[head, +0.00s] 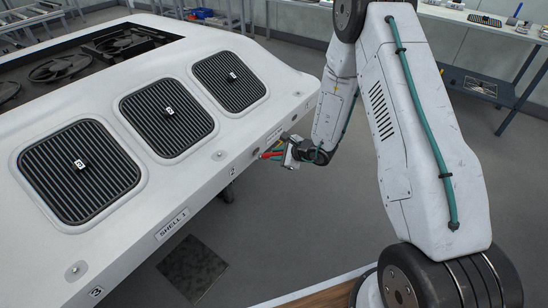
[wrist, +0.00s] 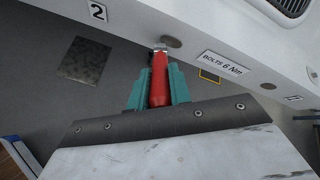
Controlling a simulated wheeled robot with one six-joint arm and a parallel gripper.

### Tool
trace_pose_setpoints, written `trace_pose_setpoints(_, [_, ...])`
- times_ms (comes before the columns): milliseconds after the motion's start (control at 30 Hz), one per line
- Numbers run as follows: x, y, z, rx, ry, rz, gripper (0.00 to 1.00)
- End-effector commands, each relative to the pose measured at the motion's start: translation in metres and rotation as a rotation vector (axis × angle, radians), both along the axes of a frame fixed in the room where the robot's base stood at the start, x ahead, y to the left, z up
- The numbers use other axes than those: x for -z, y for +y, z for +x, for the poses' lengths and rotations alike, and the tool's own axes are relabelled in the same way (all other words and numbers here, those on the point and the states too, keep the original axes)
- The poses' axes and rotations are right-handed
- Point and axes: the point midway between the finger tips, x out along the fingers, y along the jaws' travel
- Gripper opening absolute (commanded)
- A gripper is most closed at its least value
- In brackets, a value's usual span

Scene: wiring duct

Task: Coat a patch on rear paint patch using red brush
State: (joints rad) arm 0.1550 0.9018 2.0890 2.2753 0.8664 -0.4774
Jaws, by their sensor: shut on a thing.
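My gripper (head: 287,154) is shut on the red brush (head: 270,154), beside the side wall of the white shell. In the wrist view the brush's red handle (wrist: 159,85) sits between the teal fingers (wrist: 157,92) and points away from me. Its pale tip end lies close to the shell's edge; I cannot tell whether it touches. I cannot identify the rear paint patch with certainty. A small yellow-outlined rectangle (wrist: 209,76) shows below the BOLTS 6 Nm label in the wrist view.
The white shell (head: 130,203) with several dark grilles (head: 166,117) fills the left. A dark mat (head: 192,268) lies on the grey floor. A bench (head: 485,88) with a framed panel stands at the back right. Floor between shell and bench is open.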

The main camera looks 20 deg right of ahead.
Motion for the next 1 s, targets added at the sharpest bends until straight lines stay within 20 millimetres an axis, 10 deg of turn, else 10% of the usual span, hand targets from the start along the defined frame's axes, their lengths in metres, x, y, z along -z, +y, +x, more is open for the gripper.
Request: trace_pose_setpoints(1000, [-0.003,-0.047,0.035,0.0,0.0,0.001,0.0])
